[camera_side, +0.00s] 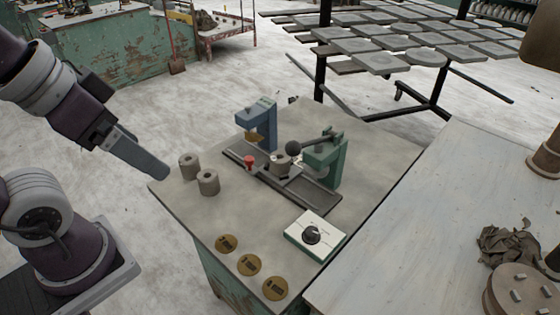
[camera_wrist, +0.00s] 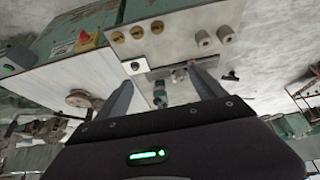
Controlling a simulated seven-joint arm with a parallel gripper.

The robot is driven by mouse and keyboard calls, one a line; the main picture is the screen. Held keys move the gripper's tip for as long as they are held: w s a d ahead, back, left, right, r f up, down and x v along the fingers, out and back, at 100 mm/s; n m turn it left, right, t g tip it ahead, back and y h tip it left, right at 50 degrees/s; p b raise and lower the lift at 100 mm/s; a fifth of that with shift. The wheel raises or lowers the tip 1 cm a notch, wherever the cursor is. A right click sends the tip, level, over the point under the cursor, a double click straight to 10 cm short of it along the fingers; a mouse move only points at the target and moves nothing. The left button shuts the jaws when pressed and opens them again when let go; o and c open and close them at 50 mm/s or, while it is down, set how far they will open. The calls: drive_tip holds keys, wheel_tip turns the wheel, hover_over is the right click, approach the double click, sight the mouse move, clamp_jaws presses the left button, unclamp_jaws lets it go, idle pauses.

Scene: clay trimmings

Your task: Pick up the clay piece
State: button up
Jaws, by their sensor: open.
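Two short grey clay cylinders, a rear one (camera_side: 188,167) and a front one (camera_side: 208,183), stand upright at the left side of the small worktable (camera_side: 210,220). They also show at the upper right of the wrist view, as one piece (camera_wrist: 202,38) and another (camera_wrist: 225,34). A third similar grey piece (camera_side: 280,162) sits in the fixture between the blue and green stands.
The blue stand (camera_side: 262,125) and the green lever press (camera_side: 325,160) rise from a dark rail. A red knob (camera_side: 249,162) is near them. A white dial box (camera_side: 315,236) and gold discs (camera_side: 249,264) lie toward the front. A larger table (camera_side: 440,220) adjoins at right.

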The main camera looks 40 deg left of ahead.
wheel_tip(320, 180, up, 6)
drive_tip(key=n+t+y, duration=0.3)
drive_tip(key=t+y, duration=0.1)
drive_tip(key=t, duration=0.3)
hover_over(280, 162)
drive_tip(key=s, duration=0.5)
wheel_tip(280, 162, down, 3)
drive_tip(key=shift+h, duration=0.3)
wheel_tip(280, 162, down, 30)
drive_tip(key=shift+w+r, duration=0.15)
drive_tip(key=shift+w+f, duration=0.1)
drive_tip(key=shift+f, duration=0.3)
drive_tip(key=shift+t, duration=0.3)
drive_tip(key=x, duration=0.7)
drive_tip(key=shift+r, duration=0.1)
clamp_jaws()
